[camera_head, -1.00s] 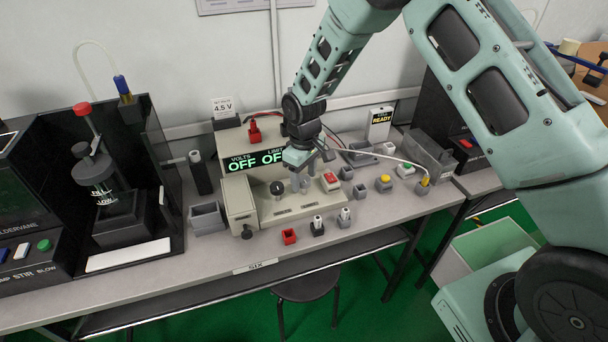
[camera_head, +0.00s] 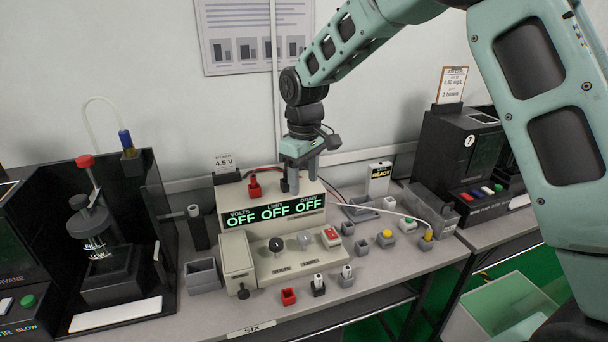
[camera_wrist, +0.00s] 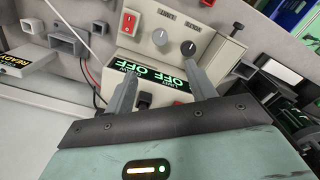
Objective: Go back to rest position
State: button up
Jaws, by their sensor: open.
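My gripper (camera_head: 304,182) is open and empty. In the head view it hangs pointing down, above and in front of the top of the power supply (camera_head: 236,254). The supply's green display (camera_head: 275,212) reads OFF in three places. Its dark knob (camera_head: 276,245), pale knob (camera_head: 304,240) and red switch (camera_head: 331,234) show on the sloped front. In the wrist view the two fingers (camera_wrist: 163,92) stand apart, with the supply's display (camera_wrist: 160,78) seen between and beyond them. The red switch (camera_wrist: 130,21) also shows there.
A black stirring station (camera_head: 110,250) stands at left. A black machine (camera_head: 462,150) stands further right. A 4.5 V card (camera_head: 224,162) is behind the supply.

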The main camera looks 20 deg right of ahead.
jog(key=shift+r, duration=0.55)
jog(key=s+a+r, duration=0.2)
jog(key=s+a, duration=0.2)
jog(key=s, duration=0.5)
jog(key=s+a+r, duration=0.1)
jog(key=s+a, duration=0.3)
jog(key=s, duration=0.5)
jog(key=s+d+f, duration=0.1)
jog(key=s, duration=1.5)
jog(key=shift+d+f+n+y, duration=0.2)
jog(key=shift+d+n+y, duration=0.1)
